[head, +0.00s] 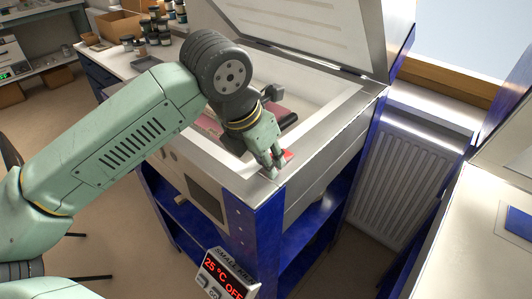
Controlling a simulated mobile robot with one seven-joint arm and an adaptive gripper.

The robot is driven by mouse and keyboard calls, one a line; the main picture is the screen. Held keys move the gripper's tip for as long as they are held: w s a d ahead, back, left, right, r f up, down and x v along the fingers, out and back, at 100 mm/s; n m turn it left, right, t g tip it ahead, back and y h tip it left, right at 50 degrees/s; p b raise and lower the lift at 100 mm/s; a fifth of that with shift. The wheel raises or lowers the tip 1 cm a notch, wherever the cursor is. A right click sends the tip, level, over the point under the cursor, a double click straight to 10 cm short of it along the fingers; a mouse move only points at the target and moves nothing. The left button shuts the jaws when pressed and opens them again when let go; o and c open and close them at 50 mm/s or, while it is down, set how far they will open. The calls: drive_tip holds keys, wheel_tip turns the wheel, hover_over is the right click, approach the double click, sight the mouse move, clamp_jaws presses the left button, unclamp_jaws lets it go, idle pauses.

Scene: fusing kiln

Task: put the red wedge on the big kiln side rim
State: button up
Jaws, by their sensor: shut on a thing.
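The kiln (322,163) is a steel box on a blue stand, with its lid (310,30) raised at the back. Its pale rim (340,113) runs along the right side to the near corner. My gripper (274,168) points down over this near corner and is shut on the red wedge (289,156). Only a small red part of the wedge shows beside the fingers; the rest is hidden. The wedge is at the rim, but I cannot tell whether it touches it.
Dark red pieces and a black cylinder (288,121) show inside the kiln, partly behind my arm. A display panel (225,273) reading 25 °C OFF is in front. A radiator (405,170) stands right; a bench with jars (155,38) is behind.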

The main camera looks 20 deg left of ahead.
drive_tip(key=shift+f+b, duration=0.35)
drive_tip(key=shift+b, duration=0.15)
drive_tip(key=shift+s+f+b, duration=0.15)
drive_tip(key=shift+f+b, duration=0.15)
drive_tip(key=shift+b, duration=0.1)
drive_tip(key=shift+f, duration=0.1)
drive_tip(key=o, duration=0.4)
drive_tip(key=shift+s+d, duration=0.1)
drive_tip(key=o, duration=0.4)
drive_tip(key=shift+f, duration=0.1)
drive_tip(key=shift+o, duration=0.2)
